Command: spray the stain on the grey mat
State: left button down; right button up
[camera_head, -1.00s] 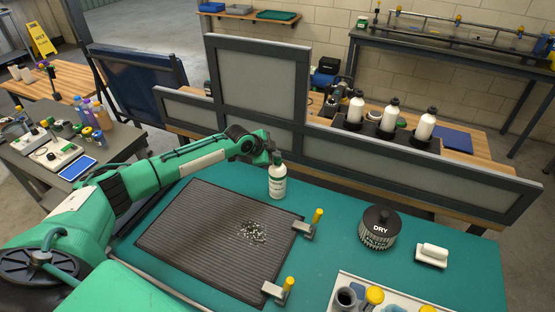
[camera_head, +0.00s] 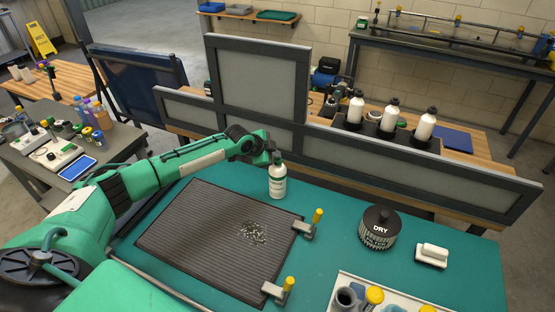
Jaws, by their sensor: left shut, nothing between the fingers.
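The grey ribbed mat (camera_head: 195,225) lies on the green bench top. A pale speckled stain (camera_head: 253,233) is on its right half. A white bottle (camera_head: 277,183) with a green label and a dark top stands upright just beyond the mat's far right corner. My left gripper (camera_head: 276,158) is at the bottle's top, shut with nothing held; its fingers are small and partly hidden here, and I cannot tell whether they touch the bottle. My right gripper is not in view.
Two yellow-handled clamps (camera_head: 308,228) sit at the mat's right edge. A round tub marked DRY (camera_head: 379,228), a white brush-like block (camera_head: 432,255) and a tray (camera_head: 338,307) stand to the right. A grey panel barrier (camera_head: 420,175) runs behind the bench.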

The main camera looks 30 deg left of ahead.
aim_at(275, 161)
pick_arm(q)
jog(key=shift+f, duration=0.1)
jog(key=shift+f+b, duration=0.3)
jog(key=shift+f, duration=0.05)
jog(key=shift+r, duration=0.1)
jog(key=shift+r+p, duration=0.3)
jog(key=shift+r, duration=0.1)
jog(key=shift+r+p, duration=2.2)
jog(key=shift+r, duration=0.8)
jog(key=shift+s+f, duration=0.1)
jog(key=shift+f, duration=0.05)
